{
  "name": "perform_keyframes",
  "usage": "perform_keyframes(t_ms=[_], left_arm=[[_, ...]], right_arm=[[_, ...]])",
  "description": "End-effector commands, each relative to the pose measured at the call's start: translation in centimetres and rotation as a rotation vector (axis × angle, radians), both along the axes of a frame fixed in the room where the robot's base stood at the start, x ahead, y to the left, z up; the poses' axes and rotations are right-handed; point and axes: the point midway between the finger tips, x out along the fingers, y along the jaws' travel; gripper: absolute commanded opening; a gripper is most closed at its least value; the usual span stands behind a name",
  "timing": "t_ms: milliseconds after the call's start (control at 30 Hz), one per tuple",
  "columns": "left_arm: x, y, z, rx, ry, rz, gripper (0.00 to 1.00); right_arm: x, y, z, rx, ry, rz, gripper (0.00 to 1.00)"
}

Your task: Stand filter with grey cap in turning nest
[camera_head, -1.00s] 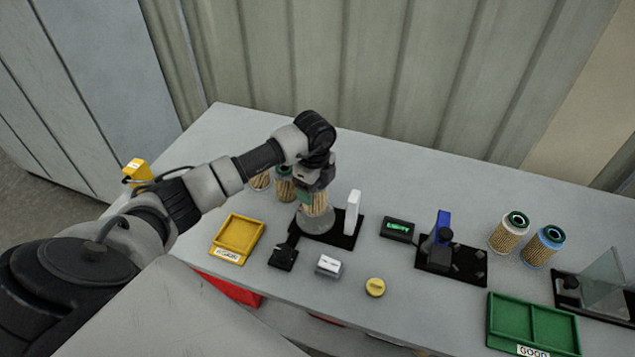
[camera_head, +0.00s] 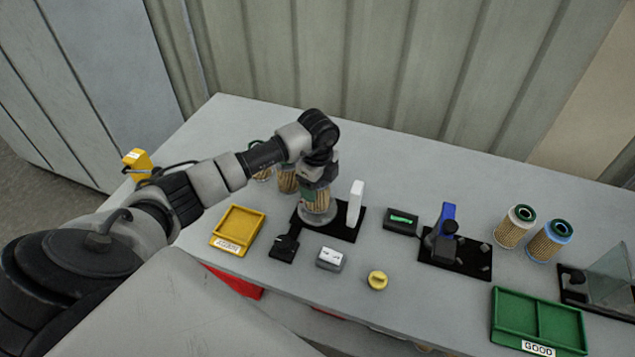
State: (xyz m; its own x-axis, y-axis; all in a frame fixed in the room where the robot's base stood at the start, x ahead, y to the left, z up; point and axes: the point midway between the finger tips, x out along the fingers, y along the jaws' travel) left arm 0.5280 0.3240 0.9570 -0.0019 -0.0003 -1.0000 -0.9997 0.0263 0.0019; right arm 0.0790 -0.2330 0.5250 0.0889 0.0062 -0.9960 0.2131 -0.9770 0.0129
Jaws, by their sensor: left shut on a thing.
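My left gripper (camera_head: 318,178) points down and is shut on a pleated tan filter (camera_head: 316,202). The filter is upright, and its cap is hidden by the fingers, so I cannot tell the cap's colour. The filter's lower end is at the round grey turning nest (camera_head: 318,219) on a black base plate (camera_head: 344,232). I cannot tell whether it rests on the nest or hangs just above it. A white upright block (camera_head: 355,202) stands on the same plate, right of the filter. My right gripper is not in view.
Two filters (camera_head: 287,180) stand just behind left of the gripper. A yellow tray (camera_head: 238,229) lies left. A grey box (camera_head: 330,259) and yellow round piece (camera_head: 377,280) lie in front. Right are a display (camera_head: 401,221), a blue-topped fixture (camera_head: 446,228), two filters (camera_head: 514,227) and a green tray (camera_head: 540,323).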

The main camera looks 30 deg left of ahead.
Motion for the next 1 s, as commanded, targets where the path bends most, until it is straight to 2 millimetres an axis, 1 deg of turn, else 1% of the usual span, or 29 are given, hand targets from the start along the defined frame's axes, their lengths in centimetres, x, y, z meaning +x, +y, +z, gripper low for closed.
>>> perform_keyframes(t_ms=[1000], left_arm=[[0.04, 0.03, -0.45, 0.0, -0.001, 0.001, 0.42]], right_arm=[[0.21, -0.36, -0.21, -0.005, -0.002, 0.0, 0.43]])
